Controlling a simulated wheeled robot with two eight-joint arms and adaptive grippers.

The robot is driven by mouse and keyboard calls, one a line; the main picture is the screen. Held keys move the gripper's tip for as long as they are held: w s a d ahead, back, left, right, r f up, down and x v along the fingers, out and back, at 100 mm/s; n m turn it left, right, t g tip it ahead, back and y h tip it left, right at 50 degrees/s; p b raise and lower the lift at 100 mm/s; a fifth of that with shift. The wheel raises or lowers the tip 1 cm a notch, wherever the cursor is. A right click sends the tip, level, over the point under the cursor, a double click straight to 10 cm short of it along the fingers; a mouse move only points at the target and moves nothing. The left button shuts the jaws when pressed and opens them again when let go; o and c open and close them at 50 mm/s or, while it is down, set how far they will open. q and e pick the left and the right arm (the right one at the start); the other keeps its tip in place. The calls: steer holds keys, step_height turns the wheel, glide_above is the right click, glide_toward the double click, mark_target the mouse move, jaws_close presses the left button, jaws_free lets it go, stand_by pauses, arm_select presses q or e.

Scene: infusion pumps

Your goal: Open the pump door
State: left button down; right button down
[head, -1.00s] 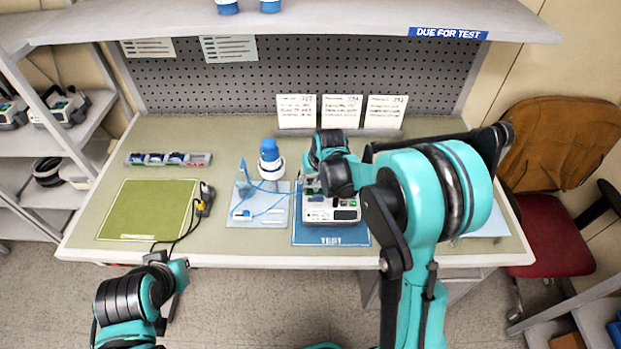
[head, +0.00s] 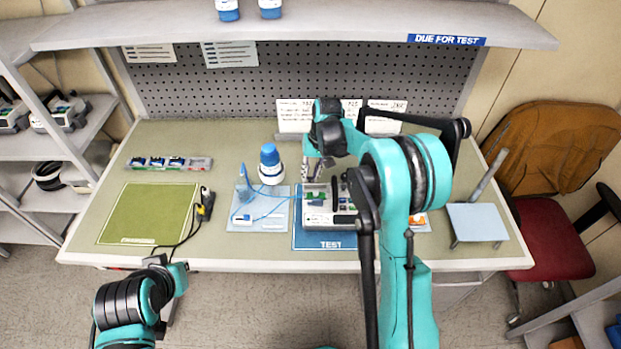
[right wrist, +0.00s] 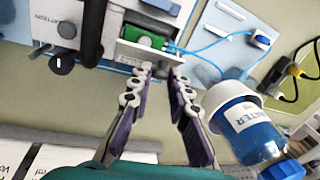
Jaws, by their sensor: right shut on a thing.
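The pump (head: 345,220) is a pale box with a dark handle-like bar, on the blue TEST mat (head: 310,243). A green part shows at its left, and in the right wrist view the pump (right wrist: 105,32) has that green part (right wrist: 145,40) in an opening beside a pale panel (right wrist: 140,55). My right gripper (head: 311,183) reaches down to the pump's far left; in the right wrist view its fingertips (right wrist: 156,74) are at the pale panel's edge, shut on it. The exact contact is hard to see. My left gripper (head: 176,275) is in front of the table, its fingers unclear.
A blue-capped water bottle (head: 270,165) stands left of the pump, close to my right fingers in the wrist view. A pale mat with blue tubing (head: 257,218) lies beside the TEST mat. Cards (head: 295,115) stand behind.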

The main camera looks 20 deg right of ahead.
steer(key=shift+w+d+g, duration=0.1)
steer(key=shift+w+g, duration=0.15)
steer(key=shift+g, duration=0.25)
steer(key=c, duration=1.4)
jaws_free()
steer(key=shift+r, duration=0.15)
steer(key=r, duration=0.4)
steer(key=d+r, duration=0.1)
steer(key=r, duration=0.2)
steer(key=d+r, duration=0.1)
steer(key=r, duration=0.3)
steer(key=shift+w+d+r, duration=0.1)
steer(key=shift+w+r, duration=0.05)
steer(key=shift+r, duration=0.15)
